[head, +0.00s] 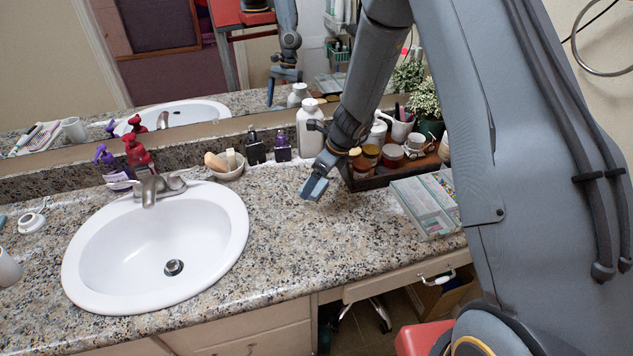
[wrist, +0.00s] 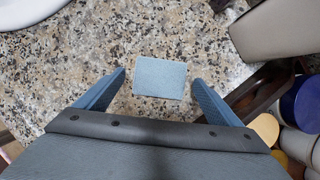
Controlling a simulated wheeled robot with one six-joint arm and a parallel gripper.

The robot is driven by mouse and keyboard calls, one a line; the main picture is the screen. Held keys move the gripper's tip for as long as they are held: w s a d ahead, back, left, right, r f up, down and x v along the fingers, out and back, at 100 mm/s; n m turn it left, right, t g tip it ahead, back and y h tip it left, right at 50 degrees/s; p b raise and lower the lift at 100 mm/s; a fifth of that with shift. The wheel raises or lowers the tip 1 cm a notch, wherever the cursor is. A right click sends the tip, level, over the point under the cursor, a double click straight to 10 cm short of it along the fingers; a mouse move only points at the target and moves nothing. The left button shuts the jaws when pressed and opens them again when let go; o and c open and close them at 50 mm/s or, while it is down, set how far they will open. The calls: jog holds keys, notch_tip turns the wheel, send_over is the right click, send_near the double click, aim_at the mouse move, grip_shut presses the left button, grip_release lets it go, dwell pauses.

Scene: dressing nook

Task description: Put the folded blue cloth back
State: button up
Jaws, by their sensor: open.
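The folded blue cloth (wrist: 160,78) is a small, flat, pale blue rectangle lying on the speckled granite counter in the wrist view. My gripper (wrist: 159,76) is open, with one blue finger to the left of the cloth and one to the right. The cloth appears between the fingertips, and nothing is held. I cannot tell how high the fingers are above the counter. In the head view my gripper (head: 314,187) points down over the counter right of the sink, and I cannot make out the cloth there.
A dark tray (head: 362,183) with jars stands just right of my gripper, and its edge shows in the wrist view (wrist: 262,92). A white bottle (head: 310,130) stands behind. A clear divided box (head: 424,208) lies to the right, the white sink (head: 110,255) to the left. Counter in front is clear.

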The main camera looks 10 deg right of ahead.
jog(key=v, duration=1)
jog(key=s+d+r+n+h, duration=0.1)
jog(key=s+d+r+n, duration=0.1)
jog(key=s+n, duration=0.6)
jog(key=s+d+r+n+g+h, duration=0.1)
jog(key=s+d+n, duration=0.3)
jog(key=s+n, duration=0.4)
jog(key=s+d+r+n+h, duration=0.1)
jog(key=s+d+r+n, duration=0.2)
jog(key=s+n, duration=0.5)
jog(key=shift+s+r+n+g+h+b, duration=0.3)
jog(key=shift+s+r+n+h+b, duration=0.15)
jog(key=shift+r, duration=0.15)
jog(key=shift+d, duration=0.1)
